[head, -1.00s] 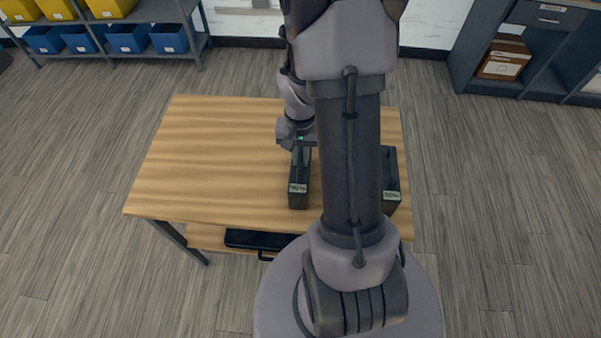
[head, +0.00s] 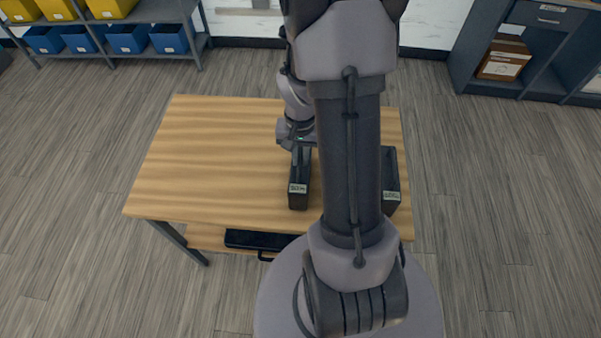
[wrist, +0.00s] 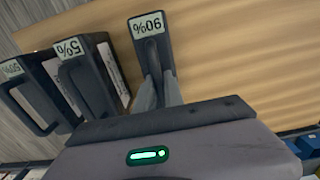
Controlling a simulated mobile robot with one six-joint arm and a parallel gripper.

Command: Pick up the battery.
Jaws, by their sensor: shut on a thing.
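A dark battery (head: 299,194) with a pale label stands near the middle of the wooden table (head: 210,150). In the wrist view this battery (wrist: 147,42) shows a "90%" label. My gripper (head: 300,156) is over it from above, shut on its upper part; in the wrist view the two fingers (wrist: 158,92) close around it. I cannot tell whether it is clear of the table. My own arm hides part of the table to the right.
A second dark battery (head: 391,185) stands right of my arm, partly hidden. The wrist view shows a battery marked "5%" (wrist: 88,80) and another beside it (wrist: 30,100). A black case (head: 258,240) lies on the lower shelf. The table's left side is clear.

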